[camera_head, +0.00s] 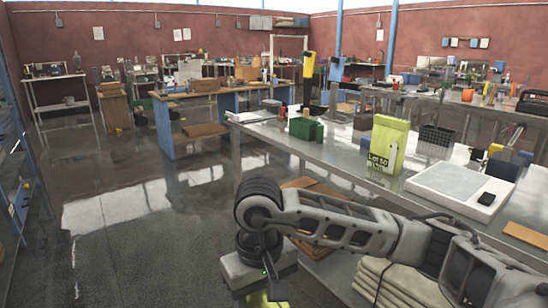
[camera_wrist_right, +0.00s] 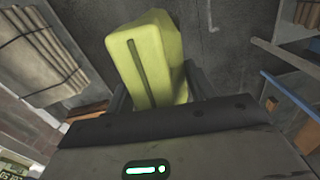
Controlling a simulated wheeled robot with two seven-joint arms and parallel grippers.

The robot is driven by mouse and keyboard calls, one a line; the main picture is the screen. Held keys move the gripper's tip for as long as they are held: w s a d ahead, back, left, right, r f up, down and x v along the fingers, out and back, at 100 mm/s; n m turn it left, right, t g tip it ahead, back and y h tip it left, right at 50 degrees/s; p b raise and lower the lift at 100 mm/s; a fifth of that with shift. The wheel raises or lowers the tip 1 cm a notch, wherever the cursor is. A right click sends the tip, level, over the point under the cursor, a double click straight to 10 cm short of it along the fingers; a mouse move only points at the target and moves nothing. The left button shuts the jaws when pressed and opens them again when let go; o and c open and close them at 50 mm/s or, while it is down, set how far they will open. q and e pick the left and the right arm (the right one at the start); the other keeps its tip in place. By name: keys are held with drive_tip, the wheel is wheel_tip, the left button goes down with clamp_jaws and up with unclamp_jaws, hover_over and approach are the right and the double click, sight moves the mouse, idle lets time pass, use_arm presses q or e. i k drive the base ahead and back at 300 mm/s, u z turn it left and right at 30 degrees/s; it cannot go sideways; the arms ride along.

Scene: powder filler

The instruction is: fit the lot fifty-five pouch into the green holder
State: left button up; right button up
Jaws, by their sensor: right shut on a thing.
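My right gripper (camera_wrist_right: 158,92) is shut on a yellow-green pouch (camera_wrist_right: 150,62) in the wrist view, with one finger on each side. A dark seam line runs along the pouch; no lot label shows on this face. In the head view my right arm reaches down in front of the table, and only a bit of yellow-green (camera_head: 262,300) shows below the wrist at the bottom edge. Another yellow-green pouch (camera_head: 390,142) stands upright on the table, its label seeming to read "Lot 50". A dark green box (camera_head: 302,127), perhaps the green holder, sits farther back. My left gripper is out of view.
The metal table (camera_head: 340,150) carries a white scale-like device (camera_head: 458,188), a black basket (camera_head: 436,136) and a dark box with yellow (camera_head: 503,163). Folded sacks (camera_head: 385,283) lie below the table. Open floor (camera_head: 130,240) lies left of my arm.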

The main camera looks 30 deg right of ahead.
sight(304, 136)
drive_tip(key=u, duration=0.35)
drive_tip(key=i, duration=1.9)
drive_tip(key=z, duration=0.4)
drive_tip(key=i, duration=1.55)
drive_tip(key=z, duration=1.8)
drive_tip(key=i, duration=0.65)
drive_tip(key=z, duration=0.55)
